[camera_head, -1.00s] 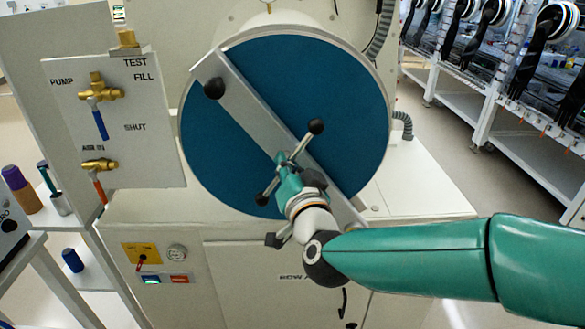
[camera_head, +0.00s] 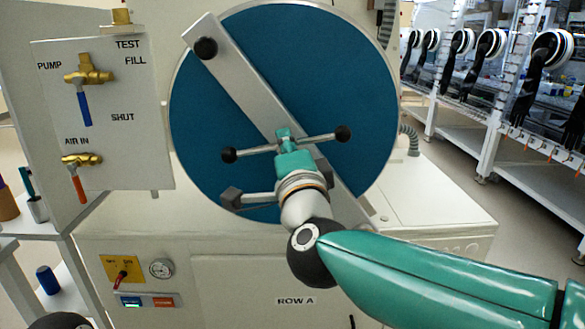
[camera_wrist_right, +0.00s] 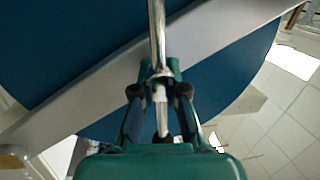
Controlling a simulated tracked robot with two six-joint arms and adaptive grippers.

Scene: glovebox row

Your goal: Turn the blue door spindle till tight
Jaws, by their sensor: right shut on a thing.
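The round blue door (camera_head: 350,100) fills the middle of the head view, crossed by a slanted grey bar (camera_head: 238,82). The spindle handle (camera_head: 318,138), a thin metal rod with black ball ends, lies across the bar's middle, nearly level with its right end slightly higher. My right gripper (camera_head: 284,134) is shut on the spindle at its middle and hides the hub. In the right wrist view the fingers (camera_wrist_right: 160,84) close around the metal rod (camera_wrist_right: 157,35). My left gripper is not in view.
A valve panel (camera_head: 105,140) with blue and orange levers stands left of the door. A black knob (camera_head: 206,48) sits on the bar's upper end. A white ledge (camera_head: 440,220) lies at lower right. Glovebox benches (camera_head: 500,110) line the right, across open floor.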

